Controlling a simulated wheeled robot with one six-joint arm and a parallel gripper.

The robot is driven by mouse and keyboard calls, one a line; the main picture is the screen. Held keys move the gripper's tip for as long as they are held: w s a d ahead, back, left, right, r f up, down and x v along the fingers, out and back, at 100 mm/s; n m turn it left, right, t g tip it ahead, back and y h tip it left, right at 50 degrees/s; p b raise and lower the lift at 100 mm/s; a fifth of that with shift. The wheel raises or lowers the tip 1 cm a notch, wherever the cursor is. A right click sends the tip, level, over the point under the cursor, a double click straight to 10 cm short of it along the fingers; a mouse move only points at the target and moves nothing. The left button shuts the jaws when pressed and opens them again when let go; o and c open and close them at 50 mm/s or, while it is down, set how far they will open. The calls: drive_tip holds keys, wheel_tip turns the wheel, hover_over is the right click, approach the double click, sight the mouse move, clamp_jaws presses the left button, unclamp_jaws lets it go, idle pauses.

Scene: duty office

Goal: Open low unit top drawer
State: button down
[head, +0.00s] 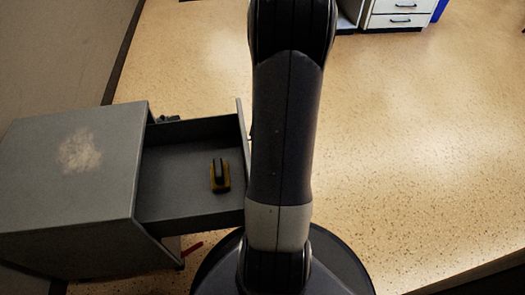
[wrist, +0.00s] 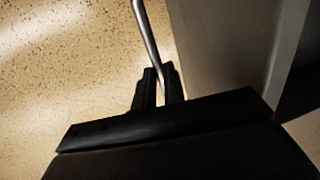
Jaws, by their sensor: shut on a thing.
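The low unit (head: 60,215) is a grey cabinet at the left of the head view, with a worn pale patch on its top. Its top drawer (head: 180,165) is pulled well out to the right, and its inside shows. A yellow and black object (head: 220,177) lies in the drawer near its front. In the wrist view, my gripper (wrist: 160,88) is shut on the drawer's thin metal handle (wrist: 147,32), beside the grey drawer front (wrist: 220,50). In the head view my arm hides the gripper and the handle.
Speckled tan floor (head: 430,150) is clear to the right. A white drawer unit (head: 398,12) stands at the top right, with a blue thing beside it. A wall (head: 50,50) runs along the left. A small red thing (head: 193,248) shows below the open drawer.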

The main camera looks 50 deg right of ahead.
drive_tip(key=c, duration=1.5)
unclamp_jaws()
wheel_tip(320, 180, up, 11)
drive_tip(key=s+d+p, duration=0.1)
drive_tip(key=p, duration=0.3)
drive_tip(key=shift+d+f, duration=0.2)
drive_tip(key=shift+d, duration=0.15)
drive_tip(key=f+b, duration=0.1)
drive_tip(key=f, duration=0.2)
drive_tip(key=a+f+b, duration=0.1)
drive_tip(key=f+b, duration=0.1)
drive_tip(key=f, duration=0.2)
drive_tip(key=w+f+b, duration=0.1)
drive_tip(key=f, duration=0.3)
drive_tip(key=shift+a, duration=0.4)
drive_tip(key=shift+w+a+r, duration=0.15)
drive_tip(key=shift+w+r, duration=0.05)
